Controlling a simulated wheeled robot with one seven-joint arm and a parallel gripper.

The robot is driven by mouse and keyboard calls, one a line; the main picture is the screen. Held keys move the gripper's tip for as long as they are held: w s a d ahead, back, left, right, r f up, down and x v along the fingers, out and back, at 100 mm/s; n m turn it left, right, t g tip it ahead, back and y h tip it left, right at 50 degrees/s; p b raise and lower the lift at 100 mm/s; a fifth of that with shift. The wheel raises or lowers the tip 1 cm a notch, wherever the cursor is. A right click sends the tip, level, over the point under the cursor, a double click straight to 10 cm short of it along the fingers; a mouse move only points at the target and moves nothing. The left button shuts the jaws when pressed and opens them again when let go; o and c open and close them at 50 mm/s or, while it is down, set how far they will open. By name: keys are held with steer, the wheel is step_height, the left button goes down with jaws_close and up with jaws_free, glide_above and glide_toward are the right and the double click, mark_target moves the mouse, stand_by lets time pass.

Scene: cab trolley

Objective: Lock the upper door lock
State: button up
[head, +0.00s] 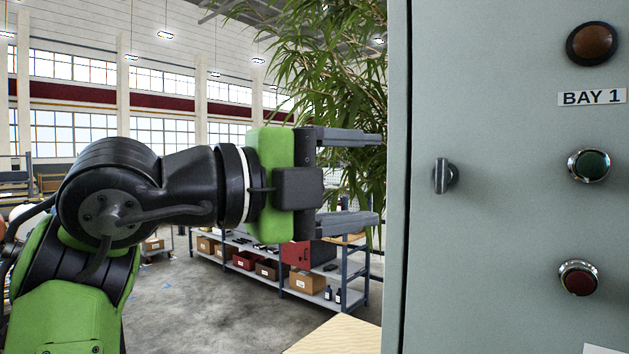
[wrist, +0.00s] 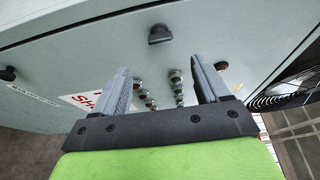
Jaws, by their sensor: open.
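The grey cabinet door (head: 490,250) fills the right of the head view. A small grey lock knob (head: 445,176) sits near its left edge, its grip standing upright in the picture. My gripper (head: 378,180) is open and empty, left of the knob, its fingers one above the other and pointing right. The knob is level with the gap between the fingers, apart from them. In the wrist view my gripper (wrist: 160,66) has its fingers spread, and a grey knob (wrist: 160,34) shows beyond the gap. I cannot tell for sure whether it is the same knob.
The panel has an amber lamp (head: 592,43), a "BAY 1" label (head: 592,97), a green button (head: 589,165) and a red button (head: 579,278). A plant (head: 335,70) and a shelf with boxes (head: 300,280) stand behind. A fan grille (wrist: 290,80) shows at the wrist view's right.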

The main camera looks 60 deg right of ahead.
steer(key=shift+v, duration=2.35)
